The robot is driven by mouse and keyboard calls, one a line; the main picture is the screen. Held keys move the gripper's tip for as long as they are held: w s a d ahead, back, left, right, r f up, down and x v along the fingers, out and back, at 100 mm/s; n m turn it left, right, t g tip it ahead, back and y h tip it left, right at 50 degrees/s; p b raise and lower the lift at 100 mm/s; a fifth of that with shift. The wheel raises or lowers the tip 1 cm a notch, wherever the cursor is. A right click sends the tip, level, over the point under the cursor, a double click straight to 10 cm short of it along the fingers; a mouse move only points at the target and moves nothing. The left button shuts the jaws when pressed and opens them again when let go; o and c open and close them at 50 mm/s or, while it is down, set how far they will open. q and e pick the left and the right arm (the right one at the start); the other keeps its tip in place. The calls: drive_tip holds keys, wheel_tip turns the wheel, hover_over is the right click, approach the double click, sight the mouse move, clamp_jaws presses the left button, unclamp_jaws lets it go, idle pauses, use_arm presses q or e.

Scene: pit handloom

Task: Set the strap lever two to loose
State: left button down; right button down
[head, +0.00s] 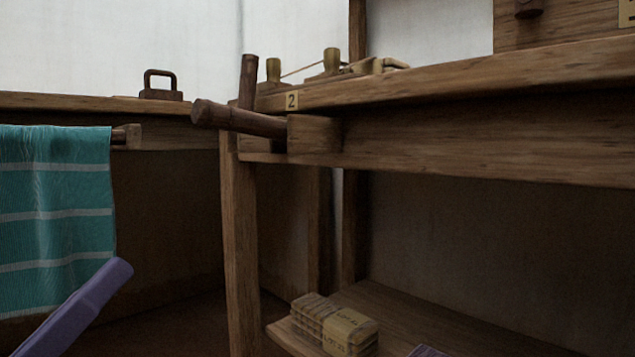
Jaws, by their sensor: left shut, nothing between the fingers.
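A label with the number 2 (292,100) is fixed on the front of the wooden beam. Beside it, a thick dark round bar (238,118) sticks out to the left from a wooden block (314,133). A dark stick (249,80) stands nearly upright behind the bar. These look like strap lever two, but I cannot tell which piece is its handle. My left gripper (118,272), purple, is low at the left, shut and empty. It is well below and left of the bar, touching nothing visible.
A teal striped cloth (52,205) hangs on a rod at the left. A dark handled block (160,86) sits on the rear ledge. A wooden post (240,245) stands below the bar. A labelled bundle (338,322) lies on the lower shelf (440,325).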

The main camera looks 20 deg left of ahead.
use_arm(q)
drive_tip(key=shift+r, duration=0.1)
drive_tip(key=b, duration=0.1)
approach(229, 130)
drive_tip(key=w+d, duration=0.1)
drive_tip(key=w, duration=0.2)
drive_tip(key=r, duration=0.2)
drive_tip(key=shift+w+a+r, duration=0.1)
drive_tip(key=shift+w+r, duration=0.25)
drive_tip(key=shift+w, duration=0.05)
drive_tip(key=shift+a+r, duration=0.1)
drive_tip(key=shift+r, duration=0.3)
drive_tip(key=shift+w, duration=0.1)
